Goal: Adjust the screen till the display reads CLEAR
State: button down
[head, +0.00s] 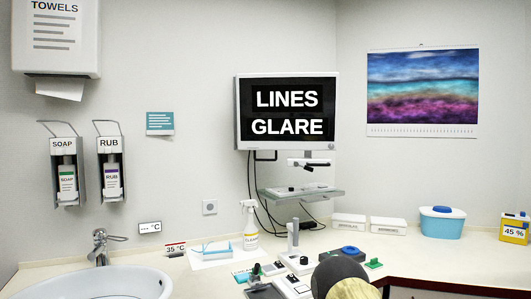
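The screen (287,112) is a white-framed monitor on the back wall, left of the room's corner. Its black display reads LINES and GLARE in white letters. Below it are a small white unit (308,162) with a dark part under it and a glass-like shelf (300,193). On the counter below stand white control units (300,262) with dark and green knobs or levers, too small to read. A dark grey rounded shape with a tan disc at the bottom centre partly covers them; I cannot tell what it is. My gripper is not in view.
A spray bottle (250,226) stands left of the control units. A sink (90,284) with a tap (102,246) is at the left. White boxes (388,226), a blue-lidded tub (442,222) and a yellow container (514,229) line the back right. The right counter front is clear.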

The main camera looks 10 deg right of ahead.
aim_at(277, 111)
jog(key=u, duration=0.1)
jog(key=i, duration=1.45)
jog(key=z, duration=0.7)
